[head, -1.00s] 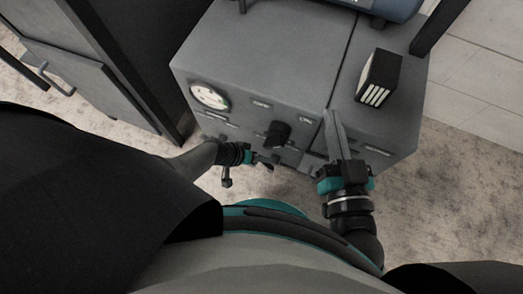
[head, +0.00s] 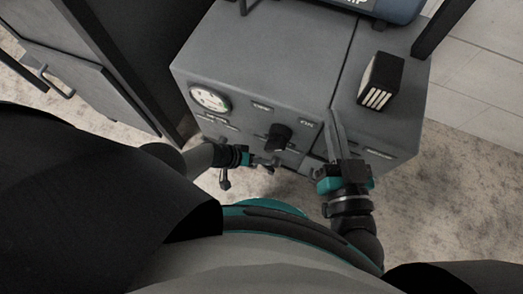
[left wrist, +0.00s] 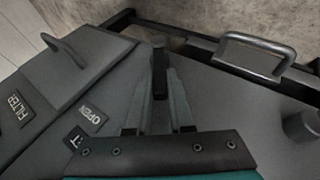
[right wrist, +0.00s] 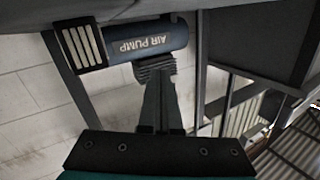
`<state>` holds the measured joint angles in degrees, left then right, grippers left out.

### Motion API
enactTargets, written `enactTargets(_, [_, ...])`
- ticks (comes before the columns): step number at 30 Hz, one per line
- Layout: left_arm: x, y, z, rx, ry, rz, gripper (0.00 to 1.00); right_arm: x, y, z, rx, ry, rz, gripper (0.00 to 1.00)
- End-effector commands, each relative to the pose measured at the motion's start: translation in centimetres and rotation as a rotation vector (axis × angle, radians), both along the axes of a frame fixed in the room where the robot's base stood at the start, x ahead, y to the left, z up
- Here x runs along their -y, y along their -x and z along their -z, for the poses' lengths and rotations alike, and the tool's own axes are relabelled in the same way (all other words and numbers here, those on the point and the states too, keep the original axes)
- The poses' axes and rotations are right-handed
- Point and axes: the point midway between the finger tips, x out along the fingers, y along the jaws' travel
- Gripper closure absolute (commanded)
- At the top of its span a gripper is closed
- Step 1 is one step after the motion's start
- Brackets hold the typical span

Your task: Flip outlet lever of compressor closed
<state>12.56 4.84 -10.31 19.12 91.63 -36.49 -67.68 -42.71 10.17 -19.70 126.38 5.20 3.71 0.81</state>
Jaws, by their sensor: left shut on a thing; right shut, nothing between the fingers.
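The compressor is a grey cabinet (head: 270,60) with a blue air pump tank (head: 385,8) on top. My left gripper (head: 272,163) is low at the cabinet's front, below a black knob (head: 278,137). In the left wrist view its fingers (left wrist: 158,95) are closed around a dark upright lever (left wrist: 158,62). A label reading OPEN (left wrist: 90,119) and a partly hidden label ending in T (left wrist: 76,138) lie beside it. My right gripper (head: 335,122) is shut and empty, pointing up in front of the cabinet's right part; it also shows in the right wrist view (right wrist: 160,85).
A round gauge (head: 210,98) is on the front's left. A black box with pale slats (head: 381,80) sits on the cabinet top. Bar handles (left wrist: 258,52) show near the left gripper. A dark cabinet (head: 85,65) stands to the left; open floor (head: 460,170) lies right.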

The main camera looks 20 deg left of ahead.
Motion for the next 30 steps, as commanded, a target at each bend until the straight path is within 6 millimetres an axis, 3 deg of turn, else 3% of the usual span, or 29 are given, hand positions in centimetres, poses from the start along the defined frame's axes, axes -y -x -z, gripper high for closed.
enactTargets(1, [0.06,0.19,0.11,-0.005,0.001,-0.001,0.79,0.00,0.00,0.03,0.000,0.000,0.000,1.00])
enactTargets(9, [0.03,0.11,0.07,-0.003,0.001,0.000,0.50,0.00,0.00,0.01,0.000,0.000,0.000,1.00])
enactTargets(30, [-0.53,0.35,-0.71,-0.001,0.000,-0.002,0.50,0.47,-0.63,0.47,-0.085,0.059,-0.005,1.00])
